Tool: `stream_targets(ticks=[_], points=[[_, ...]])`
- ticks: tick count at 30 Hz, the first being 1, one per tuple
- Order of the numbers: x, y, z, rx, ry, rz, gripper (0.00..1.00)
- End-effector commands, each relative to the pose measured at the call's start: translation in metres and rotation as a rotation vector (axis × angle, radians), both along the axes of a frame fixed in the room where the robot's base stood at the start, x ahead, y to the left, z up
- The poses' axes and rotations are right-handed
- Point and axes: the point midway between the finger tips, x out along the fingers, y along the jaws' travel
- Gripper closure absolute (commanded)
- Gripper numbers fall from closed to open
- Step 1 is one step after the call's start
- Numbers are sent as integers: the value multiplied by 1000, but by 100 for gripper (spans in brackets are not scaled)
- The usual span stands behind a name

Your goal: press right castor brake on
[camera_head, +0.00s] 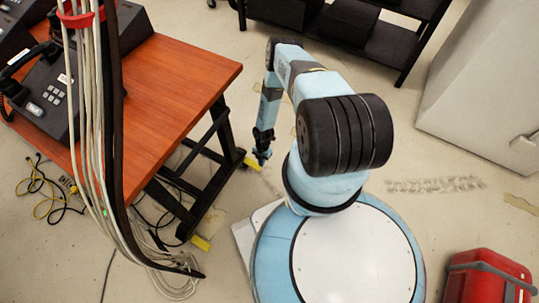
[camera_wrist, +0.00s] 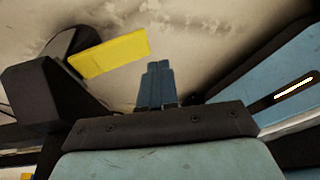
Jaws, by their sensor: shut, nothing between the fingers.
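The right castor brake is a flat yellow tab (camera_head: 252,164) low at the foot of the far right table leg. In the wrist view the yellow tab (camera_wrist: 110,53) sticks out from a dark castor housing (camera_wrist: 40,88), left of my fingertips and tilted slightly. My gripper (camera_head: 262,157) points down right beside the tab in the head view. In the wrist view my gripper's blue fingers (camera_wrist: 160,68) are together and empty, with a small gap in the picture between them and the tab. Whether they touch it, and their height over it, I cannot tell.
A second yellow tab (camera_head: 201,242) sits at the near table leg. The wooden table (camera_head: 165,85) carries desk phones (camera_head: 50,90). A cable bundle (camera_head: 95,130) hangs in front. A red case (camera_head: 488,278) stands at lower right.

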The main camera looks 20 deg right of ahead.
Motion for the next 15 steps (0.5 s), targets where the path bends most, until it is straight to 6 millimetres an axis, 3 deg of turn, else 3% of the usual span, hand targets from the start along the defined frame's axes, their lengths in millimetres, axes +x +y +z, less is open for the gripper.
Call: stream_targets(ticks=[9, 15], points=[[-7, -27, 51, -1, 0, 1, 100], [-11, -39, 73, 0, -1, 0, 100]])
